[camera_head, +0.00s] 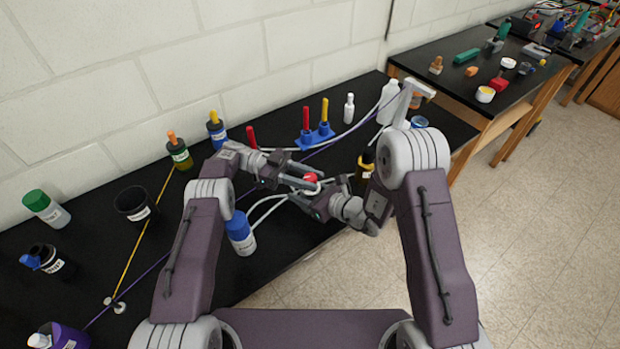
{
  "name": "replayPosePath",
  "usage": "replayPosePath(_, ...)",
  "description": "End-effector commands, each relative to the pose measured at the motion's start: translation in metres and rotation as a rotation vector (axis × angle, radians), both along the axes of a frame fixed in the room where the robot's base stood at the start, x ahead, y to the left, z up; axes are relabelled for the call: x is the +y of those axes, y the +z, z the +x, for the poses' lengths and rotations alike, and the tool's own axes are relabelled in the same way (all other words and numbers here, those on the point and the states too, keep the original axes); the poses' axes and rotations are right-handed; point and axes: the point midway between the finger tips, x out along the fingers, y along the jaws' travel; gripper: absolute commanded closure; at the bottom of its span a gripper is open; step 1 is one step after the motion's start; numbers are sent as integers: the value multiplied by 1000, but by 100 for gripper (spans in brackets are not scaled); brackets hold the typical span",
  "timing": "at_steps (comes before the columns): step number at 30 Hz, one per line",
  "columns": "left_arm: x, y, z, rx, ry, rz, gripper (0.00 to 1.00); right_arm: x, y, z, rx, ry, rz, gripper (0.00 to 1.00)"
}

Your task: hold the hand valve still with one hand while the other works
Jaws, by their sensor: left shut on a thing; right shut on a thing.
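The hand valve, with a red knob (311,177) and a pale body, is at the middle of the black bench near its front edge. Pale tubing (262,208) runs from its area. My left gripper (314,184) reaches in from the left and is shut at the valve, its fingers beside the red knob. My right gripper (298,194) comes from the right, just in front and lower, and is also shut at the valve. The fingers of both grippers hide most of the valve body, so the exact contact points are unclear.
A blue-capped bottle (240,232) stands close in front of the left forearm. A dark bottle with a yellow collar (365,168) is near the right arm. A blue rack (316,136) with red and yellow sticks stands behind. Yellow and purple cords (143,232) cross the bench.

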Motion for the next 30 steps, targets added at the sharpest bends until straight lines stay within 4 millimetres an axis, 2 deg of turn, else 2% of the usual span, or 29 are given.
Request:
replayPosePath(6,0,0,0,-2,1,1,100,0,-1,-1,2,2,-2,95)
replayPosePath(7,0,0,0,-3,1,1,60,0,-1,-1,2,2,-2,95)
replayPosePath(9,0,0,0,-1,1,1,46,0,-1,-1,2,2,-2,95)
replayPosePath(17,0,0,0,-1,0,1,46,0,-1,0,2,0,-2,95)
replayPosePath(20,0,7,0,-2,0,0,46,0,-1,0,3,0,-2,95)
replayPosePath(30,0,80,0,-4,1,1,46,0,-1,0,2,-1,-1,95)
